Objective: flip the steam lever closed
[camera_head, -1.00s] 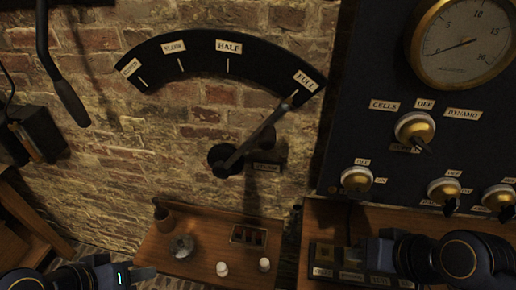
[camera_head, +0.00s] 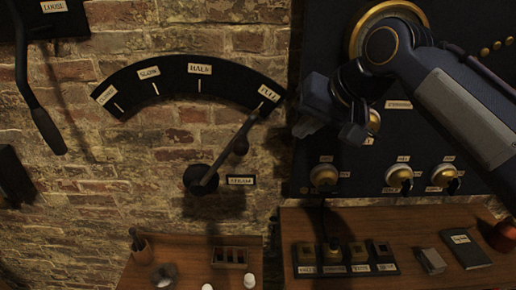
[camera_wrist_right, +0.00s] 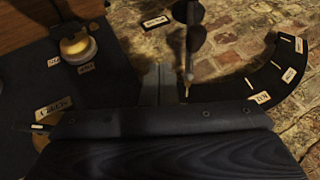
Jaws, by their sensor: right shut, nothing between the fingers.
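The steam lever (camera_head: 225,152) is a dark arm on a round hub on the brick wall, beside a "STEAM" label. It slants up and right, its tip at the "FULL" end of the black curved scale (camera_head: 190,83). My right gripper (camera_head: 335,130) is shut and empty, to the right of the lever in front of the dark panel. In the right wrist view the lever (camera_wrist_right: 188,60) runs just to the right of my shut fingertips (camera_wrist_right: 160,85); I cannot tell whether they touch. My left gripper is out of view.
The dark panel (camera_head: 300,175) with brass knobs and a gauge stands at the right, partly hidden by my right arm. Below are wooden desks (camera_head: 410,225) with a key block, a notebook and small jars. Another lever (camera_head: 35,105) hangs at the upper left.

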